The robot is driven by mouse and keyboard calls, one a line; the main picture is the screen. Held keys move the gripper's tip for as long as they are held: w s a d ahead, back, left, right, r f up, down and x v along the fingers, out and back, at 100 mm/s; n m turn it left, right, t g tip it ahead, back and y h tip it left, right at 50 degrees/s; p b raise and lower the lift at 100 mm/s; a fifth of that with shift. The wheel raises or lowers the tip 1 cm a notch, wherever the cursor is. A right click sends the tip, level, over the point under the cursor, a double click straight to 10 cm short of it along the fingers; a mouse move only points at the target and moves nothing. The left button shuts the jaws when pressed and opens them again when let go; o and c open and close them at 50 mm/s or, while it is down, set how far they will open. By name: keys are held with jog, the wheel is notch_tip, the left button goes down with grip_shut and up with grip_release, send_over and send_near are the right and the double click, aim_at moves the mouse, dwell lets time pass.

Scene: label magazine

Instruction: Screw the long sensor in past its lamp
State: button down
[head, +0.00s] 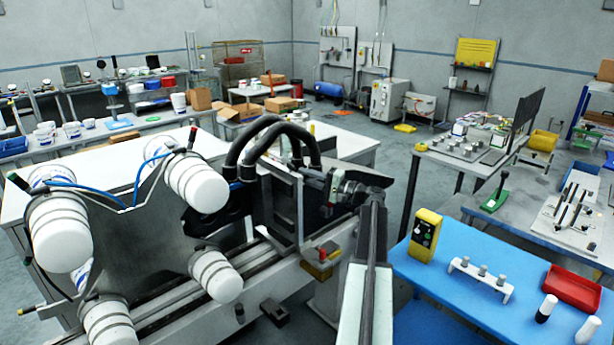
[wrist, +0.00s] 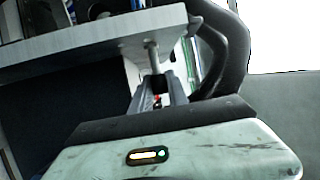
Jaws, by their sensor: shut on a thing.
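The long sensor (wrist: 152,54) shows in the wrist view as a thin grey metal shaft between my fingertips and the edge of a pale plate (wrist: 95,38). My gripper (wrist: 157,92) is shut on its near end. A small red spot, perhaps the lamp, shows between the fingers. The sensor's far end meets the plate's underside or edge; how deep it sits is hidden. In the head view my gripper (head: 362,192) is up against the machine (head: 287,205), beside its black hoses. The sensor cannot be made out clearly there.
Thick black hoses (head: 270,140) arch close to my gripper. The blue bench (head: 450,305) at right holds a yellow button box (head: 424,235), a white rack (head: 480,277) of grey pegs and a red tray (head: 574,288).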

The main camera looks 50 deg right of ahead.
jog(key=shift+r+m+g+h+p, duration=0.35)
jog(key=shift+g+p, duration=0.35)
jog(key=shift+p, duration=0.55)
jog(key=shift+f, duration=0.35)
jog(key=c, duration=1.3)
grip_release()
jog(key=v, duration=0.8)
jog(key=shift+p, duration=0.3)
